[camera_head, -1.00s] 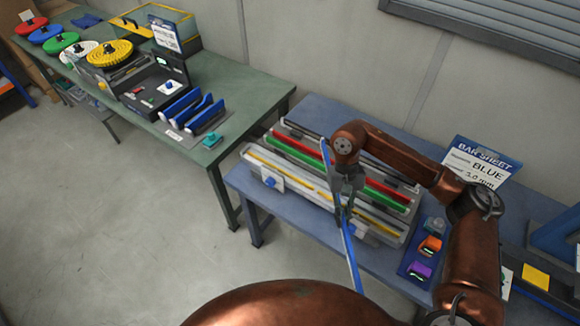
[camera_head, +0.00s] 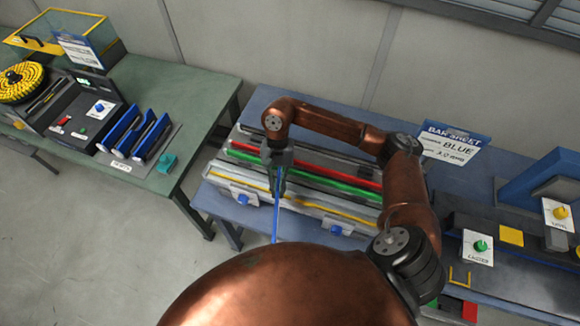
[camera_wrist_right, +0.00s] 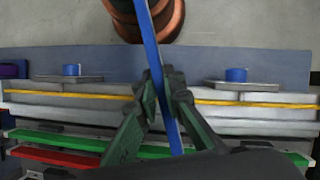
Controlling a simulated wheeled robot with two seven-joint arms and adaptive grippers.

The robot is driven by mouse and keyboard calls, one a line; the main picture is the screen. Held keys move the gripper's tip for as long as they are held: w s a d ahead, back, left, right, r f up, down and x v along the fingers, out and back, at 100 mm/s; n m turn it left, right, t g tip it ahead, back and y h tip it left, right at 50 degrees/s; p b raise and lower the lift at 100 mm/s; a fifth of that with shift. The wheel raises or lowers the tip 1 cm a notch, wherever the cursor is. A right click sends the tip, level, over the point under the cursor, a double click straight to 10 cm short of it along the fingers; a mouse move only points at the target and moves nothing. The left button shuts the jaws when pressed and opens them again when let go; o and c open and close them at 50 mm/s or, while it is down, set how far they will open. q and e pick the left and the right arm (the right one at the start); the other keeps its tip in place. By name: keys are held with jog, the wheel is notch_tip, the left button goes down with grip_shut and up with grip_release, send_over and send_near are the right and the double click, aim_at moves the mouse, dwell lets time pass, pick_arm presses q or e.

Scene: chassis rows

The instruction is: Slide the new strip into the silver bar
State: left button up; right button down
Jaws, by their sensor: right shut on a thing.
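My right gripper (camera_head: 277,188) is shut on a long thin blue strip (camera_head: 276,220), above the front of the rack on the blue table. In the right wrist view the strip (camera_wrist_right: 148,45) runs between the fingertips (camera_wrist_right: 165,92), slightly tilted. Contact between strip and bar cannot be told.
Green (camera_head: 310,178) and red (camera_head: 355,179) strips lie behind the silver bar. A "BLUE" bar sheet sign (camera_head: 454,145) stands at the back. A station with a green knob (camera_head: 480,246) is at right. A green table (camera_head: 190,95) with blue holders (camera_head: 135,132) is at left.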

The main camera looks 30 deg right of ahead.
jog(key=d+f+m+t+p, duration=0.1)
jog(key=d+m+t+p, duration=0.1)
jog(key=m, duration=0.5)
jog(key=d+m+t+p, duration=0.2)
jog(key=m+t, duration=0.1)
jog(key=m, duration=0.4)
jog(key=d+f+m+t+p, duration=0.1)
jog(key=d+m+t+p, duration=0.1)
jog(key=m, duration=0.5)
jog(key=shift+d+f+t+y+p, duration=0.3)
jog(key=shift+d+p, duration=0.05)
jog(key=shift+p, duration=0.15)
jog(key=shift+w+f+b, duration=0.1)
jog(key=shift+f+b, duration=0.2)
jog(key=shift+f, duration=0.3)
pick_arm(q)
jog(key=s+r, duration=0.3)
jog(key=r, duration=0.4)
jog(key=shift+s+a+r, duration=0.15)
jog(key=shift+a+r, duration=0.05)
jog(key=shift+r, duration=0.05)
jog(key=shift+f+b, duration=0.3)
pick_arm(e)
jog(key=shift+f, duration=0.1)
